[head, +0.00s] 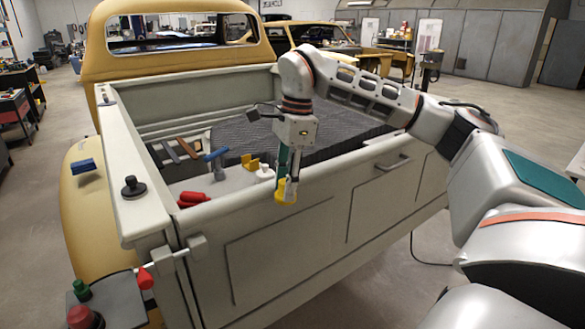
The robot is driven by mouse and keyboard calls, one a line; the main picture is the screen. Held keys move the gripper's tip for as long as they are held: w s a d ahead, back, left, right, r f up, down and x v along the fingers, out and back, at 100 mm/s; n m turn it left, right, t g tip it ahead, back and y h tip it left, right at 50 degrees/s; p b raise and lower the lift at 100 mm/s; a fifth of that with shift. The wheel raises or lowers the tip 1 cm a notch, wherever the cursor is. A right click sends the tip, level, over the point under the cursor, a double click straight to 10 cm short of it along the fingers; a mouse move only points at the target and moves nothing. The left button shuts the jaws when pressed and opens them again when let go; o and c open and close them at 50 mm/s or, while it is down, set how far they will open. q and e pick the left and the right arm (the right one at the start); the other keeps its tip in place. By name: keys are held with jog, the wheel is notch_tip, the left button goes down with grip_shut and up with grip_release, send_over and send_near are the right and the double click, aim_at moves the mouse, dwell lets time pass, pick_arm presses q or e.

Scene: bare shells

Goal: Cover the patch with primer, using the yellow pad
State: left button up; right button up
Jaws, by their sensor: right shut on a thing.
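My right gripper (289,183) hangs over the top edge of the pickup's tailgate (290,235). It is shut on the yellow pad (286,198), which shows below the fingers in front of the upper tailgate. I cannot tell whether the pad touches the panel. A green upright thing (283,156) shows just behind the fingers. The tailgate is pale, with thin rectangular outlines. I cannot make out a distinct patch or primer on it; the arm and pad hide a small part. My left gripper is not in view.
In the truck bed, a light surface (225,184) holds a blue-headed tool (215,155), red items (192,199) and a yellow piece (251,162). A blue block (83,166) rests on the left fender. A black knob (132,187) stands on the side rail.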

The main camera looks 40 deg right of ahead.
jog(key=s+a+f+n+g+h, duration=0.1)
jog(key=s+a+f+n, duration=0.3)
jog(key=a+n, duration=0.4)
jog(key=s+a+f+n+g, duration=0.1)
jog(key=s+a+f+n, duration=0.4)
jog(key=a+n, duration=0.4)
jog(key=n, duration=0.5)
jog(key=shift+h, duration=0.4)
jog(key=shift+a, duration=0.1)
